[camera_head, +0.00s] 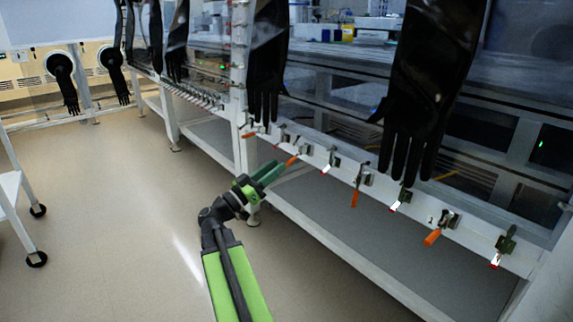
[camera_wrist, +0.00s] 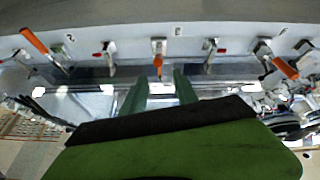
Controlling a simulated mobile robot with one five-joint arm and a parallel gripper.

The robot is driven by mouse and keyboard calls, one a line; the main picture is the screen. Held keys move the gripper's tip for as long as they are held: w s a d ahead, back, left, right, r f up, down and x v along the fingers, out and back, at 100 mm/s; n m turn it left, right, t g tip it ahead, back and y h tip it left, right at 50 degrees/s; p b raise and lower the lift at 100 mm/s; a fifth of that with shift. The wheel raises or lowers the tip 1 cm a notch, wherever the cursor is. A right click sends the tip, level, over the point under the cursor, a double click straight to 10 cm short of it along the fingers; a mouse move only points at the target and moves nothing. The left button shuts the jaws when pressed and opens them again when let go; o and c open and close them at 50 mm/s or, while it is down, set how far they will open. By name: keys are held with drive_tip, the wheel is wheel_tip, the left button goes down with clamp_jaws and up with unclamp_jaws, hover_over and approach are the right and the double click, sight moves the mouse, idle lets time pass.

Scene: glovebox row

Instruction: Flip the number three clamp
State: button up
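A row of toggle clamps runs along the white rail below the gloves. The clamp with the orange handle (camera_head: 292,160) nearest my gripper is the third orange one from the right. It also shows as the centre clamp (camera_wrist: 158,48) in the wrist view, its orange tip towards me; the small label beside it is too blurred to read surely. The clamp labelled 2 (camera_wrist: 50,55) is left of it there. My gripper (camera_head: 279,168) is just short of the orange handle in the head view. Its two green fingers (camera_wrist: 159,84) are apart, with nothing between them; the handle lies beyond their tips.
Red-tipped clamps (camera_wrist: 106,55) and (camera_wrist: 212,52) flank the centre one. Other orange-handled clamps (camera_head: 355,198) and (camera_head: 432,237) are farther right. Black gloves (camera_head: 268,60) hang above the rail. A grey shelf (camera_head: 380,240) lies below. The floor at left is open; a white cart (camera_head: 12,190) stands there.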

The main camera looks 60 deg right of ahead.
drive_tip(key=w+a, duration=0.2)
drive_tip(key=a, duration=0.4)
drive_tip(key=shift+w+a, duration=0.2)
drive_tip(key=shift+a, duration=0.1)
